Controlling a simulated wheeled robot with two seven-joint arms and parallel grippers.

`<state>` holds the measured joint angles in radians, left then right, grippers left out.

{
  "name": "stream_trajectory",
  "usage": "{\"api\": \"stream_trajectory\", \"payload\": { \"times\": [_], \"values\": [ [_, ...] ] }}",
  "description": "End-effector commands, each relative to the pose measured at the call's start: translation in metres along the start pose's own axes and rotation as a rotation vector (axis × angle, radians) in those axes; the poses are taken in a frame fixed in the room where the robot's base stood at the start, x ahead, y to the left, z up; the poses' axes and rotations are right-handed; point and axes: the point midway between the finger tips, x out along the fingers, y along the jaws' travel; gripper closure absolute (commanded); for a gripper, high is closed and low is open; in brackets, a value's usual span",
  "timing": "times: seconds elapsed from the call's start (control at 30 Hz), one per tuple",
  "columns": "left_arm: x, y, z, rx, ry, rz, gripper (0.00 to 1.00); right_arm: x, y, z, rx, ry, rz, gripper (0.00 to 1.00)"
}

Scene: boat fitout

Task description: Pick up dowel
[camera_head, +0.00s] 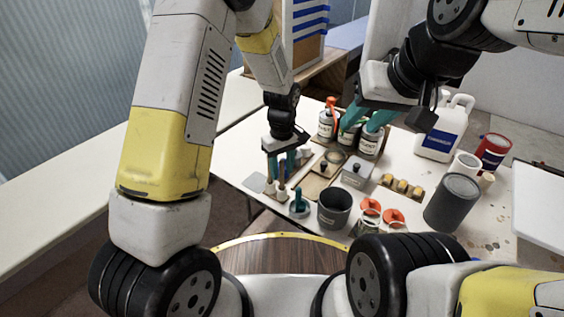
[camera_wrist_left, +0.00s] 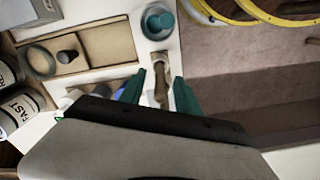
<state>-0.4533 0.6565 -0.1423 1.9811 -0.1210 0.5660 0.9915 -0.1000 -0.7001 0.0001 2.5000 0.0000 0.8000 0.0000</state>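A small light wooden peg, which looks like the dowel (camera_head: 282,190), stands near the front left edge of the worktable, just below my left gripper (camera_head: 281,172). In the left wrist view the wooden piece (camera_wrist_left: 160,82) shows between the two teal fingers of the left gripper (camera_wrist_left: 158,90), with a gap on each side. The left gripper is open and points down. My right gripper (camera_head: 364,120) has its teal fingers apart over the labelled jars at the back; nothing shows held in it. The jars partly blend with its fingertips.
A teal-topped piece in a round dish (camera_head: 299,207) is close by.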

Motion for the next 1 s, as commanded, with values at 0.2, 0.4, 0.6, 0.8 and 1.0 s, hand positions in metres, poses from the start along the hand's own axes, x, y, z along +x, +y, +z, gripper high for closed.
{"api": "stream_trajectory", "payload": {
  "times": [0.2, 0.4, 0.6, 0.8, 1.0],
  "values": [
    [0.0174, 0.0003, 0.0001, 0.001, -0.001, 0.001, 0.61, 0.0000, 0.0000, 0.0000, 0.000, 0.000, 0.000, 0.64],
    [0.0171, 0.0003, 0.0001, 0.000, -0.001, 0.002, 0.65, 0.0000, 0.0000, 0.0000, 0.000, 0.000, 0.000, 0.64],
    [0.0169, 0.0003, 0.0001, 0.000, -0.001, 0.002, 1.00, 0.0000, 0.0000, 0.0000, 0.000, 0.000, 0.000, 0.64],
    [0.0168, 0.0003, 0.0000, 0.000, 0.000, 0.002, 1.00, 0.0000, 0.0000, 0.0000, 0.000, 0.000, 0.000, 0.64],
    [0.0120, 0.0008, -0.0004, 0.000, 0.001, 0.003, 1.00, 0.0000, 0.0000, 0.0000, 0.000, 0.000, 0.000, 0.64]
  ]
}}
